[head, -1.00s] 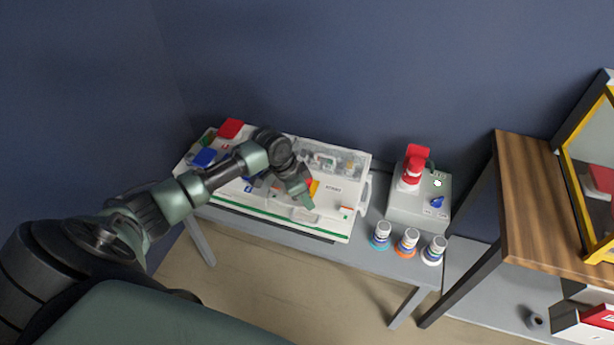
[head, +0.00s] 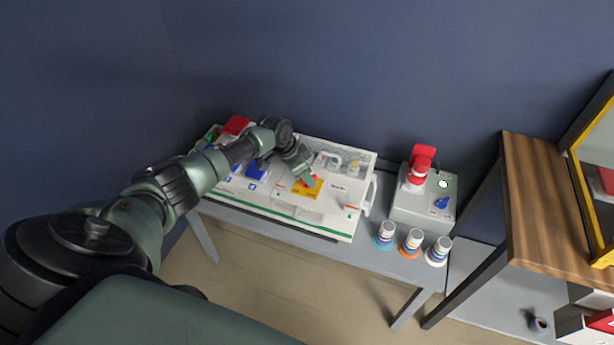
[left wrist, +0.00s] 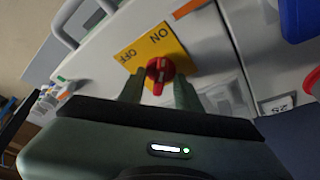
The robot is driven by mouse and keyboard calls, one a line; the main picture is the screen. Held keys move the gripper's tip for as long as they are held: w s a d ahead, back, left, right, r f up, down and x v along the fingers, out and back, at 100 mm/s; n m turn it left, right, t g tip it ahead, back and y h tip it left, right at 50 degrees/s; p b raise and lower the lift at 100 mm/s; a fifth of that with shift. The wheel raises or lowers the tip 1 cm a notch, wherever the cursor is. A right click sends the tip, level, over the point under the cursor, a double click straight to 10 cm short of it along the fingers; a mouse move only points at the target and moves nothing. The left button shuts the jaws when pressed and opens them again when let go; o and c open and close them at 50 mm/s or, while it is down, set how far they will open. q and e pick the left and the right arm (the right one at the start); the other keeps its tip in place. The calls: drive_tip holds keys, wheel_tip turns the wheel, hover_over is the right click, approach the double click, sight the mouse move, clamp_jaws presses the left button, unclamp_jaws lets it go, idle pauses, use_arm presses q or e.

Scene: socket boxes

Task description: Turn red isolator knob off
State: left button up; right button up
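The red isolator knob (left wrist: 160,69) sits on a yellow plate (left wrist: 145,45) marked ON and OFF. The plate also shows in the head view (head: 304,191), on the white panel box (head: 285,208). My left gripper (left wrist: 158,92) is open, with one finger on each side of the knob in the left wrist view. In the head view the left gripper (head: 308,181) reaches down over the plate and partly hides the knob. I cannot tell whether the fingers touch the knob. My right gripper is not in view.
A grey box (head: 420,205) with a red plug and a blue switch stands to the right on the grey table. Three banded white cylinders (head: 411,241) stand in front of it. Blue socket covers (head: 257,169) are on the panel's left part. A wooden table (head: 545,200) is further right.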

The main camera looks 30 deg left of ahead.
use_arm(q)
clamp_jaws()
